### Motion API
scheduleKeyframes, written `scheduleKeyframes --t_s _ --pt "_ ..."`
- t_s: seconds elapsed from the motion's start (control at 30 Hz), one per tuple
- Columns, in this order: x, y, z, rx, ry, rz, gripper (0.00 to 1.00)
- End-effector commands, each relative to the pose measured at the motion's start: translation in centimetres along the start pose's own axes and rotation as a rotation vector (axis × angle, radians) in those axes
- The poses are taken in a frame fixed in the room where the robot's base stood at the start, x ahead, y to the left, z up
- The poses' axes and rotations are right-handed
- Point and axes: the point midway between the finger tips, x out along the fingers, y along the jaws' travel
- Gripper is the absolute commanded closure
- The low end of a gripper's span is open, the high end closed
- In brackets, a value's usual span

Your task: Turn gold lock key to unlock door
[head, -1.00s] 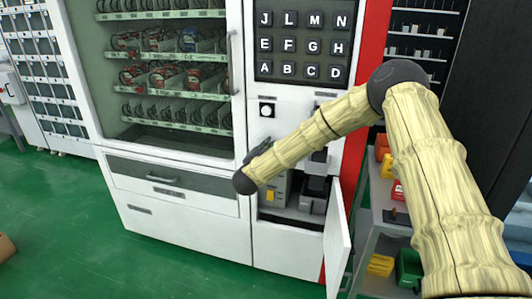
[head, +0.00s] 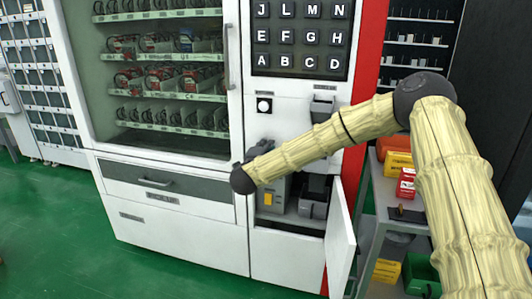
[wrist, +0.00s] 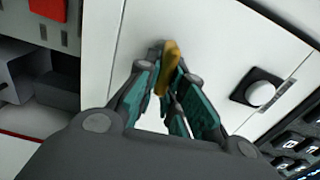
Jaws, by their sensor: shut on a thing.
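The gold key (wrist: 168,66) shows in the wrist view, standing at the white front panel of the vending machine. My gripper (wrist: 168,78) has its teal-padded fingers closed around the key. In the head view, my gripper (head: 260,145) is a small dark shape at the panel, just right of the glass door (head: 176,90), and the key is hidden there. The glass door stands shut, with a vertical handle on its right edge. The lock itself is covered by the key and fingers.
A round white button (head: 264,105) sits on the panel above my gripper, below a lettered keypad (head: 299,38). A small lower door (head: 340,238) hangs open at the right. A grey shelf cart (head: 372,190) with coloured boxes stands beside the machine. The green floor at left is clear.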

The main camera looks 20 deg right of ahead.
Motion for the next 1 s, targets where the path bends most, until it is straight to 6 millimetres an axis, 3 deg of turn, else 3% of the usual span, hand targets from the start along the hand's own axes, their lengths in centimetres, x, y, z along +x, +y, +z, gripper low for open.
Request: scheduleKeyframes --t_s 0.7,0.73,0.83,1.0 --pt "-0.05 0.46 -0.09 0.068 0.001 0.005 1.0" --pt "-0.05 0.47 -0.1 0.068 0.001 0.005 0.84" --pt "-0.04 0.43 -0.09 0.068 0.001 0.004 0.68" --pt "-0.02 0.31 -0.05 0.068 0.0 0.003 0.68"
